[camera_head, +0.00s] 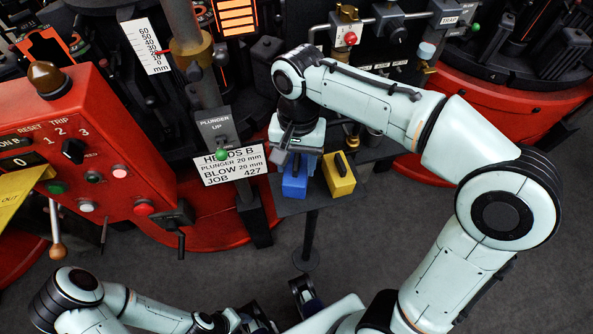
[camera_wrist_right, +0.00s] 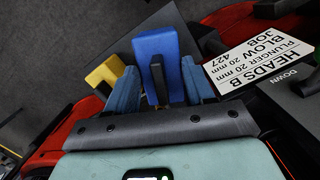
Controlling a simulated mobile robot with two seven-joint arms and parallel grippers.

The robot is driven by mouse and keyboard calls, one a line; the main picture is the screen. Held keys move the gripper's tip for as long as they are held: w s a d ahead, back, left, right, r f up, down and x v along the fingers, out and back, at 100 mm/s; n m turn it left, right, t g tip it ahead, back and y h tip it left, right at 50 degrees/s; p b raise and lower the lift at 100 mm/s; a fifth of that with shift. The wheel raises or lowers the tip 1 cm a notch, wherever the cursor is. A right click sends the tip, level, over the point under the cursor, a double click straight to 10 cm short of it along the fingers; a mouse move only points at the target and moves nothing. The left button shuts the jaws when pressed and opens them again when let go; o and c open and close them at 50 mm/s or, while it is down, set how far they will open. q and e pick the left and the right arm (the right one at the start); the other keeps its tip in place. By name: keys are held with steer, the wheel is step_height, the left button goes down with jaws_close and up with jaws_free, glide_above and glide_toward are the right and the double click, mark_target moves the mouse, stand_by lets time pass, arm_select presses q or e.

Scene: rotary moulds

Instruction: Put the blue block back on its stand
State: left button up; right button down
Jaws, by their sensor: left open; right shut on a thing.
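The blue block (camera_head: 294,180) is upright at the left part of a small dark stand plate (camera_head: 322,200), beside the yellow block (camera_head: 339,176). My right gripper (camera_head: 297,157) is over it from above, shut on it at its dark handle. In the right wrist view the blue block (camera_wrist_right: 155,45) shows between my two blue fingers (camera_wrist_right: 158,88); the yellow block (camera_wrist_right: 105,74) is to its left. Whether the blue block's underside touches the plate is hidden. My left gripper (camera_head: 235,322) is open and low at the bottom edge, far from the block, partly cut off.
A white sign (camera_head: 230,165) and a plunger column with a green-knobbed lever (camera_head: 221,155) stand just left of the blue block. A red control box (camera_head: 90,150) is further left. Machinery with valves (camera_head: 348,38) is behind. Grey floor (camera_head: 370,235) in front is clear.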

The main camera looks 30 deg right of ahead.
steer(key=shift+f+b, duration=0.45)
steer(key=shift+f, duration=1.65)
steer(key=shift+f, duration=0.15)
steer(key=shift+c, duration=2.1)
jaws_free()
steer(key=r+p, duration=0.1)
steer(key=r, duration=0.3)
steer(key=w+r+p, duration=0.1)
steer(key=r, duration=0.3)
steer(key=d+r+p, duration=0.1)
steer(key=r, duration=0.3)
steer(key=shift+w, duration=0.2)
